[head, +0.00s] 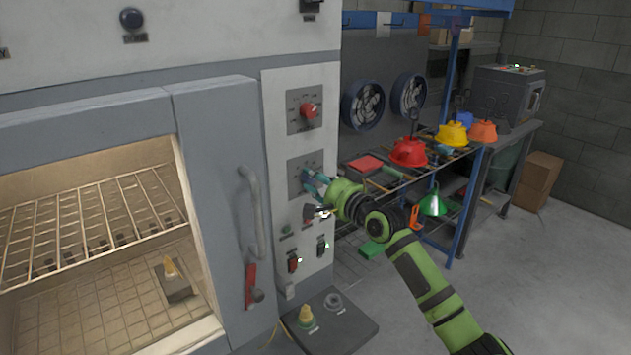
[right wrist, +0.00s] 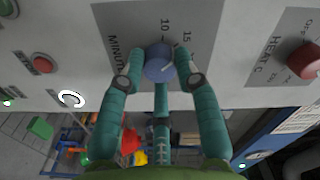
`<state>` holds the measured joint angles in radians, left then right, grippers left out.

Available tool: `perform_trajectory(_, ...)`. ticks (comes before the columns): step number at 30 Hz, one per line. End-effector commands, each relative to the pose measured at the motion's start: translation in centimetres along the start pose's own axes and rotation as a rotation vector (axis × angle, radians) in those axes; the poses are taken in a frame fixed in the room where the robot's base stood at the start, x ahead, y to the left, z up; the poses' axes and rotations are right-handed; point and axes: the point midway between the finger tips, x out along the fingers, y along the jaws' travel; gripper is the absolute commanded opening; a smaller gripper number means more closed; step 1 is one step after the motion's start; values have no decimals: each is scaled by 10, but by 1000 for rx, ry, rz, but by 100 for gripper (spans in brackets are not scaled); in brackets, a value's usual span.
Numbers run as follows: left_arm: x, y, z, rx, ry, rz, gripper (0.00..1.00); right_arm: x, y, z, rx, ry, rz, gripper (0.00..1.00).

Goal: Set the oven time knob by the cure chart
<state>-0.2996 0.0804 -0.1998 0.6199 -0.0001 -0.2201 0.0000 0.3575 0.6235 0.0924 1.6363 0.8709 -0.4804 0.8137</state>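The blue time knob (right wrist: 159,62) sits on a grey plate (right wrist: 112,30) lettered MINUTES, with the numbers 10 and 15 visible. The same plate shows on the oven's control panel in the head view (head: 296,172). My right gripper (head: 316,184) is at this plate, its teal fingers closed in on the knob's sides in the right wrist view (right wrist: 160,66). The knob's pointer is not clear. The red heat knob (head: 309,110) is on the plate above and shows in the wrist view (right wrist: 304,61). I cannot make out a cure chart. My left gripper is out of view.
The lit oven (head: 105,210) stands open at left, with wire racks and a vertical handle (head: 254,212). Switches (head: 293,262) lie below the knobs. A grey shelf (head: 345,315) juts out below. Red (head: 409,151), yellow (head: 453,134) and orange hoods (head: 483,131) sit on a rack at right.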

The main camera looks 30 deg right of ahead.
Motion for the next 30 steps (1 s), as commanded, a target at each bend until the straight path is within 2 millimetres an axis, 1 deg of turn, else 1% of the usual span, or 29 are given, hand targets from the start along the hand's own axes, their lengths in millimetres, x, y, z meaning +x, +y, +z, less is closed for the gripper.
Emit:
perform_trajectory(1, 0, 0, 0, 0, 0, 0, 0, 0, -3, -4, -2, 9, -6, 55)
perform_trajectory(11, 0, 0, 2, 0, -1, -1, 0, 0, -1, -2, 0, 3, -3, 55)
perform_trajectory(14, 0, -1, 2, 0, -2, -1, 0, -5, -1, -1, 1, 2, -3, 55)
perform_trajectory(17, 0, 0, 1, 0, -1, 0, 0, -16, 0, -1, 0, 2, -2, 55)
perform_trajectory(20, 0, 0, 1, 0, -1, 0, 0, -33, 0, 0, -2, 1, -1, 55)
perform_trajectory(27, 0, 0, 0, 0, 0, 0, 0, -81, 1, -1, -1, 3, -1, 55)
perform_trajectory(30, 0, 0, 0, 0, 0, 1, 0, -97, 0, -1, -1, 3, -1, 55)
